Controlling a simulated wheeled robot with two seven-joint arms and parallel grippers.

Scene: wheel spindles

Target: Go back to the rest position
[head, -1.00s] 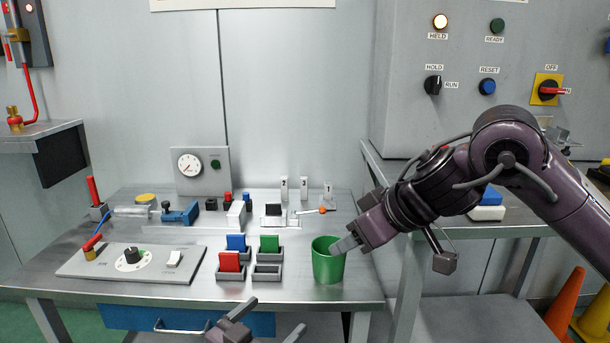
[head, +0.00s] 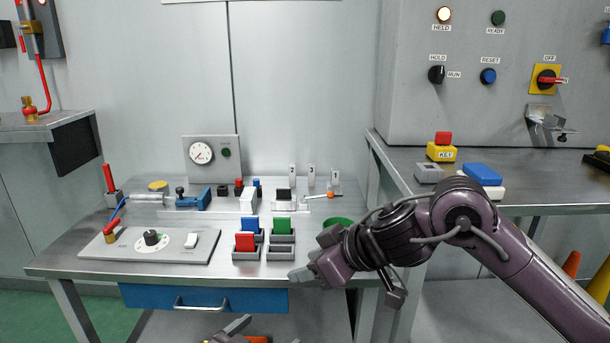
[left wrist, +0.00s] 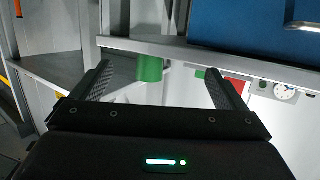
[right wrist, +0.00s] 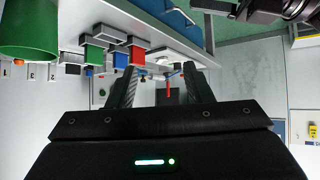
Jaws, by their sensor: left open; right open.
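My right gripper (head: 298,277) is open and empty at the front edge of the bench, left of its dark wrist in the head view. Its two fingers also show apart in the right wrist view (right wrist: 160,88). My left gripper (head: 262,334) shows only partly at the bottom edge of the head view. In the left wrist view its fingers (left wrist: 160,80) are apart with nothing between them; it is in front of the bench.
A metal bench (head: 75,262) holds a green cup (head: 338,220), partly hidden behind my right arm, coloured blocks in grey holders (head: 246,255) and a dial panel (head: 148,246). A blue drawer (head: 245,299) is below. A side bench (head: 400,165) stands right.

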